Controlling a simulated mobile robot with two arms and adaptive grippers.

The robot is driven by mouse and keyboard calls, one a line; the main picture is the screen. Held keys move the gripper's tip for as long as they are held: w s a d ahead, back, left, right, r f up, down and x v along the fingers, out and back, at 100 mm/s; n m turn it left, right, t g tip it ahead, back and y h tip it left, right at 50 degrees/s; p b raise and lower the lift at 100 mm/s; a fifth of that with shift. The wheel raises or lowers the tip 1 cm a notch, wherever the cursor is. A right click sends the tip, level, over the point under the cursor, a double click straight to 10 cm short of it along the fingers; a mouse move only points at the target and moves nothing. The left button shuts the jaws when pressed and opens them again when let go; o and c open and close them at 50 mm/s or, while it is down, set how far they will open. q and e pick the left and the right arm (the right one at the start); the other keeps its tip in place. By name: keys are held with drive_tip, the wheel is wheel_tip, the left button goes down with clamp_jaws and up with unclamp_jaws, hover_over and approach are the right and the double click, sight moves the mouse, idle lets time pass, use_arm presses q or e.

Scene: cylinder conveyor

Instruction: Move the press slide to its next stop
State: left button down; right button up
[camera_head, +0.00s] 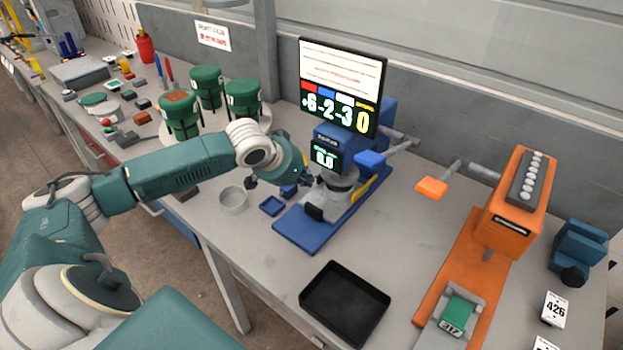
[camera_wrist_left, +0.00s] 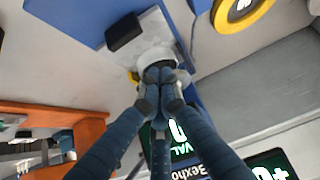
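The orange press (camera_head: 517,205) stands at the right of the bench. My left gripper (camera_head: 308,178) is well left of the press, at the blue gauge device (camera_head: 300,228). In the left wrist view its fingers (camera_wrist_left: 160,75) come together in front of a pale round part (camera_wrist_left: 157,55) of that device. Whether anything is pinched between the fingertips is hidden. My right gripper is not in view.
An orange-tipped lever (camera_head: 432,188) and a blue-tipped lever (camera_head: 371,159) stick out from the back. A black tray (camera_head: 345,303) lies at the front edge. Green cylinders (camera_head: 243,97) stand behind my left arm. Bare bench shows between the tray and press.

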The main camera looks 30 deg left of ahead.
sight(325, 190)
use_arm(q)
drive_tip(key=x, duration=0.3)
drive_tip(key=shift+w+d+f+p, duration=0.15)
drive_tip(key=shift+f+p, duration=0.05)
drive_tip(key=shift+p, duration=0.2)
drive_tip(key=x, duration=0.3)
drive_tip(key=shift+w+f, duration=0.2)
drive_tip(key=shift+w, duration=0.05)
drive_tip(key=shift+w+f+p, duration=0.4)
drive_tip(key=shift+f, duration=0.1)
drive_tip(key=s+p, duration=0.2)
drive_tip(key=s, duration=0.1)
drive_tip(key=shift+s, duration=0.65)
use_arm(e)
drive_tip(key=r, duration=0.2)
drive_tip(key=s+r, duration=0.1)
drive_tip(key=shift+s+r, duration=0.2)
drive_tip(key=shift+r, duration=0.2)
